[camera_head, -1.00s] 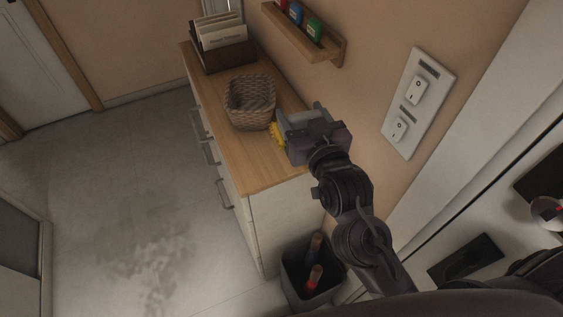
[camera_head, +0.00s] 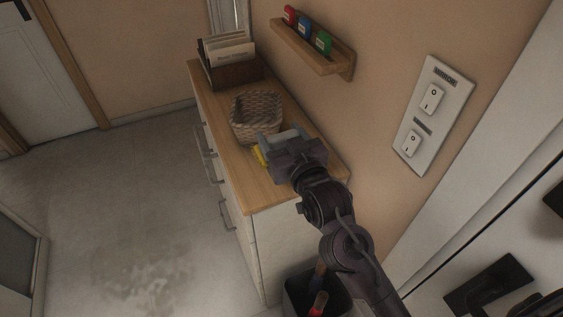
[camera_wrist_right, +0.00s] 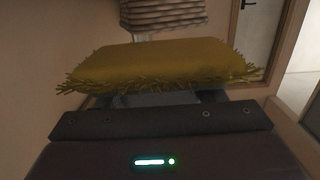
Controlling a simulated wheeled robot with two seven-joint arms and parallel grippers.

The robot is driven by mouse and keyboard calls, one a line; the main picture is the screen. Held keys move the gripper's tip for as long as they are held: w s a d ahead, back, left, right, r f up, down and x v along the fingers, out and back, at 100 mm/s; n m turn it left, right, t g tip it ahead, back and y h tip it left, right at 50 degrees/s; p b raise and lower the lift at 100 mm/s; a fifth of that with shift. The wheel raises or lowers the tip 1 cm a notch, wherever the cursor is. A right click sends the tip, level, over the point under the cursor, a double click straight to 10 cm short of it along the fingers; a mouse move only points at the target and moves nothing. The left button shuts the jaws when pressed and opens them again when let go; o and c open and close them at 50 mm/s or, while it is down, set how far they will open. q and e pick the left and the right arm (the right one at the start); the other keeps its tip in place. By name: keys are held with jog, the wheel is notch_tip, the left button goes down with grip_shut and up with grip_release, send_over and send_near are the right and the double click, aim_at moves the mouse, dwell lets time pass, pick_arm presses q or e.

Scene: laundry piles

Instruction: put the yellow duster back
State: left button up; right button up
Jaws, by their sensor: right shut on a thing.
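The yellow duster (camera_wrist_right: 155,62) is a fringed, fluffy pad. It fills the middle of the right wrist view, right in front of my right gripper. In the head view only a small yellow edge of the duster (camera_head: 259,156) shows at the gripper's left side; the rest is hidden by the gripper. My right gripper (camera_head: 277,144) is shut on the duster over the wooden cabinet top (camera_head: 262,192), just in front of the woven basket (camera_head: 257,117). I cannot tell whether the duster touches the top. My left gripper is not in view.
A dark wooden box of papers (camera_head: 231,70) stands behind the basket. A wall shelf (camera_head: 318,53) with red, blue and green items hangs above. A switch panel (camera_head: 433,115) is on the wall. A dark bin (camera_head: 296,291) with handled items stands by the cabinet. The floor at left is clear.

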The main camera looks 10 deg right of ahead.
notch_tip(320, 180, down, 8)
jog(key=shift+f, duration=0.1)
dwell(0.4)
jog(key=o, duration=1.5)
jog(key=shift+b+v, duration=0.8)
jog(key=shift+v, duration=5.25)
